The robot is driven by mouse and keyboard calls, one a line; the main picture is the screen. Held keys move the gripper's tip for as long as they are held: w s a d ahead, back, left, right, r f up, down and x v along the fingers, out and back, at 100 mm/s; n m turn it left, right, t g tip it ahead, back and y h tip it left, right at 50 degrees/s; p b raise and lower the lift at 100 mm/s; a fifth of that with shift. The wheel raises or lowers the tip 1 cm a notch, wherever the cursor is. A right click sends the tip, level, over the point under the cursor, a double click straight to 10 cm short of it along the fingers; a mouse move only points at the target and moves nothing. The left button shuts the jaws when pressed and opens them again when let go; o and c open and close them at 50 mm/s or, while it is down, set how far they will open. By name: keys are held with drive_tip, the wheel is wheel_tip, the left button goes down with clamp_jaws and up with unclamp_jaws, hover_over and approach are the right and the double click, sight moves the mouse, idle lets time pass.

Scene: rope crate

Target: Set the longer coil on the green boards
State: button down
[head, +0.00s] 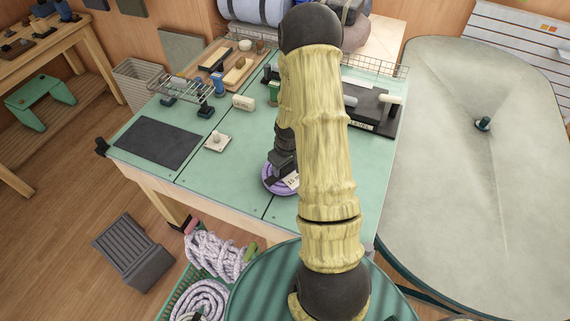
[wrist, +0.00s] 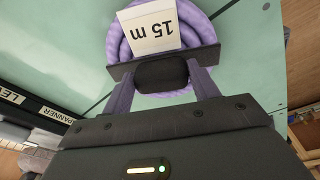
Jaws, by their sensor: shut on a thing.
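A purple rope coil (head: 270,184) with a white tag is at the front middle of the green boards (head: 232,180). In the wrist view the coil (wrist: 200,28) shows a tag reading "15 m". My gripper (wrist: 162,72) is shut on the coil at a dark block beside the tag; it also shows in the head view (head: 284,164), pointing down. The coil lies flat on or just above the boards; I cannot tell if it touches. My arm hides part of the coil and the boards to its right. Pale lilac rope (head: 215,255) lies in the green crate (head: 178,286) below.
A dark mat (head: 157,143), a white switch plate (head: 217,143), a wire rack (head: 183,90) and a small white block (head: 243,102) are on the boards to the left. A black holder marked "LEVEL" (head: 371,122) stands at the right. Bare board lies left of the coil.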

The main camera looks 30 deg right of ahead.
drive_tip(key=shift+f+b, duration=0.35)
drive_tip(key=shift+f, duration=0.1)
idle(0.5)
drive_tip(key=shift+c, duration=1.6)
unclamp_jaws()
drive_tip(key=shift+r, duration=0.1)
wheel_tip(320, 180, up, 17)
drive_tip(key=s, duration=0.2)
drive_tip(key=shift+s+a, duration=0.2)
drive_tip(key=shift+a, duration=0.05)
